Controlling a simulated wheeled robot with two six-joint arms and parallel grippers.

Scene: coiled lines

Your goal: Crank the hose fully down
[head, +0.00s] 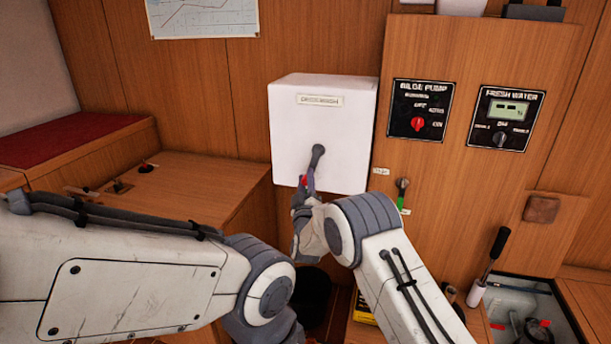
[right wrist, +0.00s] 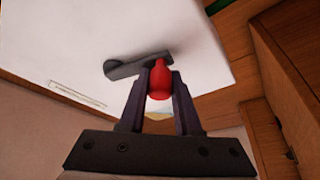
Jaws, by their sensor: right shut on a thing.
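A white box (head: 345,120) with a small label that seems to read "DECKWASH" is mounted on the wood wall. A dark grey crank (head: 317,155) sticks out of its front and points down. The crank's red knob (right wrist: 159,80) shows clearly in the right wrist view, at the end of the crank arm (right wrist: 128,68). My right gripper (head: 305,187) is shut on the red knob, one finger on each side, just under the crank's hub. No hose shows in either view. My left arm reaches in from the left, but its gripper is not visible.
Bilge pump (head: 419,112) and fresh water (head: 503,120) panels sit right of the box. A small green-tipped lever (head: 401,194) is close beside my right wrist. A black-handled lever (head: 490,262) stands by an open bin at lower right. A wood counter (head: 190,190) lies left.

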